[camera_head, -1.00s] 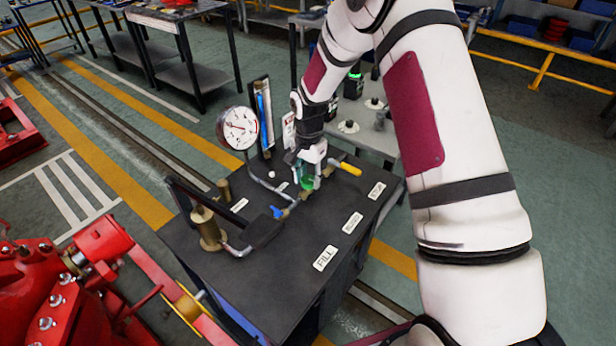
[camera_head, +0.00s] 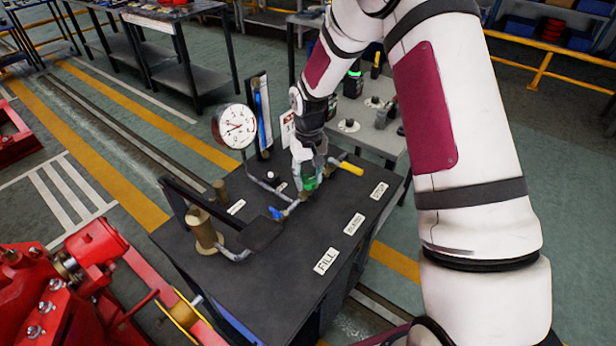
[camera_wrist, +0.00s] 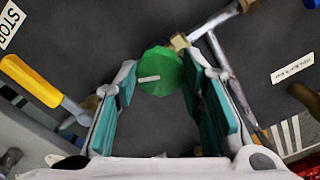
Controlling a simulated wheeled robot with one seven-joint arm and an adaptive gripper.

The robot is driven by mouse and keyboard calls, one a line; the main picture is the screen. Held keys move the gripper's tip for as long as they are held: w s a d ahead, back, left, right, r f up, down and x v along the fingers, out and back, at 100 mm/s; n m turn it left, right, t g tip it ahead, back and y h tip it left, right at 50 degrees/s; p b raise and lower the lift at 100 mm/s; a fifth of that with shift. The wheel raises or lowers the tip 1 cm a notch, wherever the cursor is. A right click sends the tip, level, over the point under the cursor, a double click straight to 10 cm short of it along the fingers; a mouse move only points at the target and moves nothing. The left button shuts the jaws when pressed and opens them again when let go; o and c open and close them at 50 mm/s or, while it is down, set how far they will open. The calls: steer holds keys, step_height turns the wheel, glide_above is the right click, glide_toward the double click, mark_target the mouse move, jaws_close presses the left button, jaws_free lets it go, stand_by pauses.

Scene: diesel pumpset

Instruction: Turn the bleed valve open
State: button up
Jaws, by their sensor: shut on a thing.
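A green faceted knob (camera_wrist: 160,72) with a white mark sits at the pipework on the dark bench top (camera_head: 290,265); it appears to be the bleed valve. My gripper (camera_wrist: 161,88) is over it, with a teal-padded finger on each side, shut on the knob. In the head view my gripper (camera_head: 308,180) reaches down to the bench, and only a little green shows past its fingers. The white mark points roughly sideways in the wrist view. Contact at the pads is partly hidden by the fingers.
A yellow handle (camera_head: 349,168) is right of the knob, and a blue handle (camera_head: 276,213) is to its left. A round gauge (camera_head: 236,126) and a blue sight tube (camera_head: 262,115) stand behind. A brass cylinder (camera_head: 205,232) and black lever are at the bench's left.

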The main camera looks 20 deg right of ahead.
mark_target(309, 180)
steer(key=n, duration=0.4)
steer(key=shift+f+n, duration=0.1)
steer(key=shift+n, duration=0.2)
steer(key=shift+n+b, duration=0.35)
steer(key=shift+n, duration=1.95)
steer(key=shift+s, duration=0.1)
steer(key=o, duration=1.1)
steer(key=shift+o, duration=0.2)
steer(key=shift+r, duration=0.2)
step_height(309, 180, up, 12)
steer(key=shift+f, duration=0.15)
